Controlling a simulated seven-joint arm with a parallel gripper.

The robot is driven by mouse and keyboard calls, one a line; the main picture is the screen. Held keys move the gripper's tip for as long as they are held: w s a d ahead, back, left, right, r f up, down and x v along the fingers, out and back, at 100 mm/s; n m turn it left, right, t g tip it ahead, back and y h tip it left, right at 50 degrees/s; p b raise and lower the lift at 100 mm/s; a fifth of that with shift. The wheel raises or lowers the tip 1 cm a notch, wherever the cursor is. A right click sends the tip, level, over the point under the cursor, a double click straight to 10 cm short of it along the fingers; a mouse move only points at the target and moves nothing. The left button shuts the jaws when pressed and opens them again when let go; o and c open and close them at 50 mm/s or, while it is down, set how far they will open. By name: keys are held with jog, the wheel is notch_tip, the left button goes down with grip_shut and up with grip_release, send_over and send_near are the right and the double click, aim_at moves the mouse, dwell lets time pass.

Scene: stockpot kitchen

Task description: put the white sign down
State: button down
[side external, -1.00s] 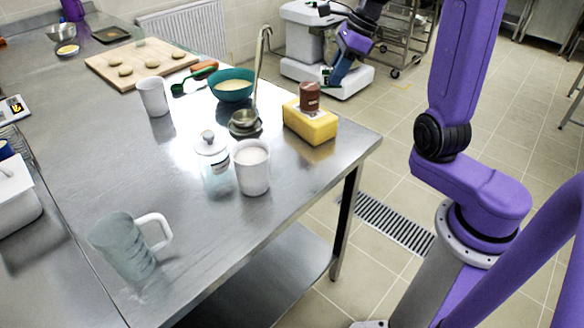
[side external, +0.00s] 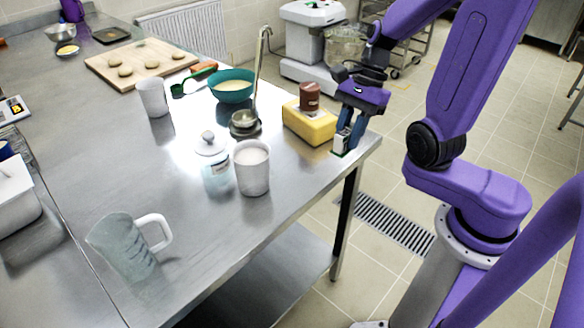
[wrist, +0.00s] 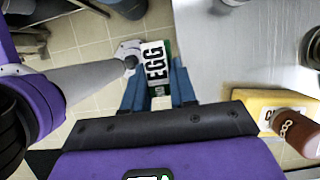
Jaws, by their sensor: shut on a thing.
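The white sign (wrist: 154,62) has black "EGG" lettering and a green edge. In the wrist view it is between the two blue fingers of my gripper (wrist: 158,88). In the side external view my gripper (side external: 346,138) points down at the table's right corner. The sign (side external: 341,144) shows small and partly hidden between its fingertips. My gripper is shut on the sign. I cannot tell whether the sign's bottom touches the steel table (side external: 200,240).
A yellow block (side external: 308,124) with a brown jar (side external: 309,97) on it stands just left of my gripper. A white cup (side external: 252,172), a lidded glass jar (side external: 212,165) and a ladle (side external: 244,122) are farther left. The table's right edge drops to the tiled floor.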

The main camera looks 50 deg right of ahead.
jog(key=shift+w+f, duration=0.3)
jog(key=shift+f, duration=0.05)
jog(key=w+f, duration=0.3)
jog(key=w, duration=0.1)
jog(key=w+f, duration=0.3)
jog(key=w, duration=0.1)
jog(key=w+f, duration=0.3)
jog(key=w, duration=0.2)
jog(key=shift+a, duration=0.4)
jog(key=shift+w+f, duration=0.15)
jog(key=shift+f, duration=1.7)
jog(key=shift+f, duration=0.1)
jog(key=c, duration=0.9)
grip_release()
